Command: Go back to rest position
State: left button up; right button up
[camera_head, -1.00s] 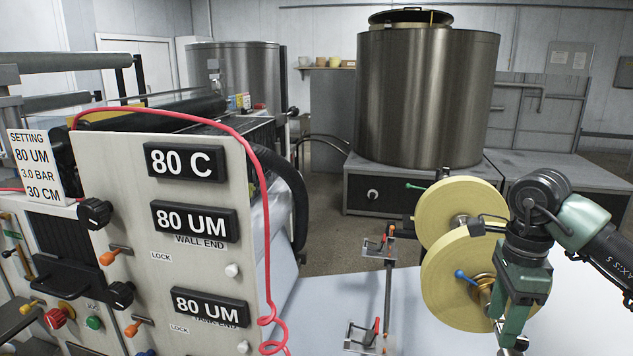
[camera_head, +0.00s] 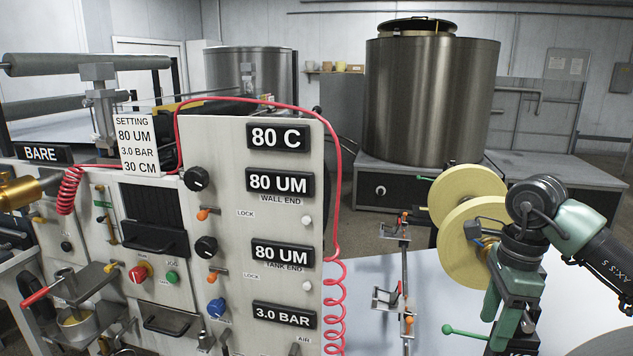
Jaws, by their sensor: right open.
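My right arm comes in from the right edge in the head view. Its dark and green gripper (camera_head: 508,318) hangs downward, open, over the pale surface at the lower right. The gripper is in front of and to the right of the two yellow rolls (camera_head: 467,262), and its upper part overlaps the edge of the nearer one. The fingertips are close to the bottom of the picture and hard to make out. I see nothing held between them. My left gripper is not in view.
The coating machine panel (camera_head: 226,240) with displays, knobs and a coiled red hose (camera_head: 334,300) fills the left and middle. Clamps on a rail (camera_head: 405,262) stand between it and the rolls. A large steel tank (camera_head: 428,105) stands behind. The pale surface (camera_head: 590,300) looks clear at right.

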jog(key=w+a+f+m+t+y, duration=0.1)
jog(key=w+a+f+m+y, duration=0.25)
jog(key=a+f+y, duration=0.5)
jog(key=w+a+f+m+y, duration=0.3)
jog(key=a+f+m+y, duration=0.15)
jog(key=a, duration=0.75)
jog(key=w+d+f+m+t+h, duration=0.25)
jog(key=f+m+t, duration=0.35)
jog(key=f+m, duration=0.45)
jog(key=w+d+f+m+t+h, duration=0.1)
jog(key=d+f+m+t, duration=0.2)
jog(key=f+m+t, duration=0.5)
jog(key=s+d+f+m+g+h, duration=0.35)
jog(key=s+f+m, duration=0.5)
jog(key=f, duration=0.45)
jog(key=s+d+f+m+g+h, duration=0.2)
jog(key=s+d+f+m+h, duration=0.4)
jog(key=s+f, duration=0.55)
jog(key=s+f+m+g, duration=0.2)
jog(key=s+f, duration=0.2)
jog(key=s, duration=0.7)
jog(key=s+a+f+m+g, duration=0.1)
jog(key=s+f+m+g, duration=0.2)
jog(key=s, duration=0.8)
jog(key=s+f+m+g, duration=0.3)
jog(key=s+f, duration=0.4)
jog(key=s, duration=0.4)
jog(key=shift+s+a+h, duration=0.15)
jog(key=shift+s+h, duration=0.15)
